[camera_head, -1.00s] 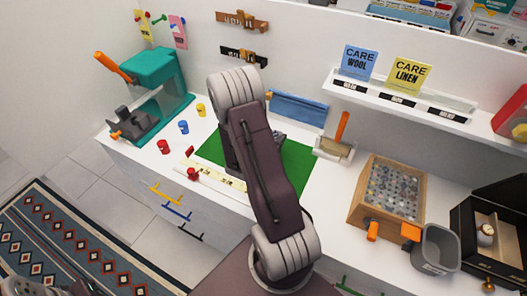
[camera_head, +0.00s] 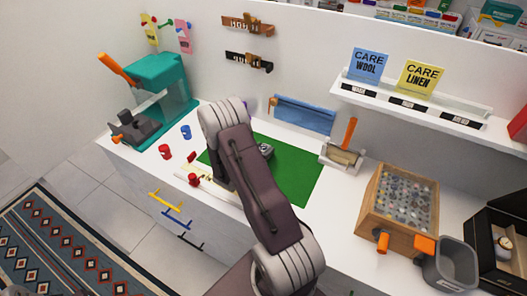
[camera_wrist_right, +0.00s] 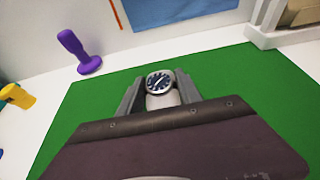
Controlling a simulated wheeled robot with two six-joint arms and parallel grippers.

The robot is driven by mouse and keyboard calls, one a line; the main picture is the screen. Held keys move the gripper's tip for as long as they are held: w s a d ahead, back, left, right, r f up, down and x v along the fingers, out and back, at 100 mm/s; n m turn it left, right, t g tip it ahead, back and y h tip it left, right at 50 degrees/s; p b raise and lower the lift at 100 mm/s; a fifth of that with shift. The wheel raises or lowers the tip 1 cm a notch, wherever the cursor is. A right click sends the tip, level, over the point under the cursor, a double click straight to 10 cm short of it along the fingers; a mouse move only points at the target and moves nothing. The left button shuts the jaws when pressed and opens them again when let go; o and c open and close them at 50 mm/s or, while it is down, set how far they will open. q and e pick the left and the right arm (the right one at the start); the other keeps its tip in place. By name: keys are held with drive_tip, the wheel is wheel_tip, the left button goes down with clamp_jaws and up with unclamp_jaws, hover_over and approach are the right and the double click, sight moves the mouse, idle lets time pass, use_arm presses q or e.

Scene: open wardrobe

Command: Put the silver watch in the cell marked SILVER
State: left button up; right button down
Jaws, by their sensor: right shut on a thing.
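The silver watch (camera_wrist_right: 160,82), with a dark blue dial and a pale band, stands between the fingers of my right gripper (camera_wrist_right: 160,92) in the right wrist view. The gripper is shut on it, over the green mat (camera_wrist_right: 235,120). In the head view the watch and fingertips (camera_head: 265,150) show small beside my forearm, which hides part of the mat. An open black box (camera_head: 486,235) stands at the far right edge, with a gold-toned watch (camera_head: 503,247) inside. I cannot read a SILVER mark on any cell. My left gripper is not in view.
A wooden tray of grey pieces (camera_head: 405,200) and a grey bin (camera_head: 451,262) stand between the mat and the black box. A white holder with an orange handle (camera_head: 342,155) stands right of the mat. A purple peg (camera_wrist_right: 80,52) stands behind the mat.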

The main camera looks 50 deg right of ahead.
drive_tip(key=shift+f, duration=0.15)
drive_tip(key=c, duration=0.8)
unclamp_jaws()
